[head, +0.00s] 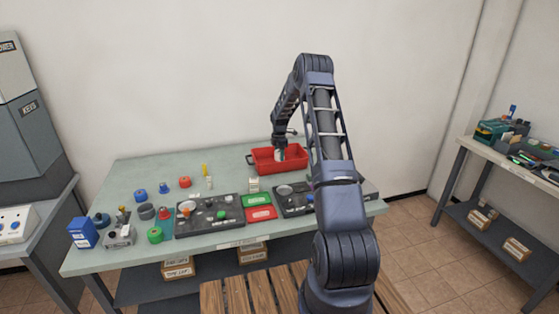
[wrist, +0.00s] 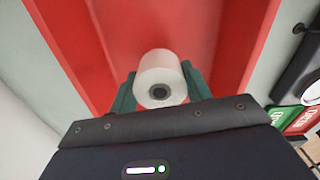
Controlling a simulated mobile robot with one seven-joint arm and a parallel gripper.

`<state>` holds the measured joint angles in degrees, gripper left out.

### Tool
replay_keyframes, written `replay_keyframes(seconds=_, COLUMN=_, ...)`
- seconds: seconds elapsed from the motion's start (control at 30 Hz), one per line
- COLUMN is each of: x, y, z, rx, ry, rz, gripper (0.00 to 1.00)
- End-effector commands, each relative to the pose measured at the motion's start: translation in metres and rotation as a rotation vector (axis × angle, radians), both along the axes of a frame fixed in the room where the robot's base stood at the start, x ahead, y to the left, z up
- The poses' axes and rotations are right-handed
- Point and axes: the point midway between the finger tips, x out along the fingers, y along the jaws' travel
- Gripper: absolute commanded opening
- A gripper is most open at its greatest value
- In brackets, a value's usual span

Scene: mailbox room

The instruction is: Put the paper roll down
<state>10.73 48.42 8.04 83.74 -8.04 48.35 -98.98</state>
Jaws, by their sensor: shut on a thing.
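The paper roll (wrist: 162,68) is white with a dark core, and in the wrist view it sits between the green fingers of my gripper (wrist: 160,90). My gripper is shut on the roll. In the head view my gripper (head: 280,150) points down into the red bin (head: 294,165) at the back of the table, and the roll is a small pale shape there. The red bin's floor and walls surround the roll in the wrist view. I cannot tell whether the roll touches the bin floor.
The table (head: 130,180) also holds dark trays (head: 208,226), green and red cards (head: 257,200), and several small coloured parts at the left. A blue box (head: 82,233) stands at the front left corner. The back left tabletop is clear. A second table (head: 480,150) stands at the right.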

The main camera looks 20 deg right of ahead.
Motion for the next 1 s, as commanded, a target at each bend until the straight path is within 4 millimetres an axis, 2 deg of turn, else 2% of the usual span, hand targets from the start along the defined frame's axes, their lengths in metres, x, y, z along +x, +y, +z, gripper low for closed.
replay_keyframes(seconds=0.2, x=0.0, y=0.001, z=-0.03, rx=0.0, ry=0.002, rz=0.001, gripper=0.25)
replay_keyframes(seconds=0.6, x=0.0, y=0.0, z=-0.034, rx=0.0, ry=0.001, rz=0.0, gripper=0.25)
replay_keyframes(seconds=0.63, x=0.0, y=0.0, z=-0.034, rx=0.0, ry=0.001, rz=0.0, gripper=0.5)
replay_keyframes(seconds=0.73, x=0.0, y=0.0, z=-0.034, rx=0.0, ry=0.001, rz=0.0, gripper=0.7)
replay_keyframes(seconds=1.0, x=0.0, y=0.0, z=-0.034, rx=0.0, ry=0.001, rz=0.0, gripper=0.7)
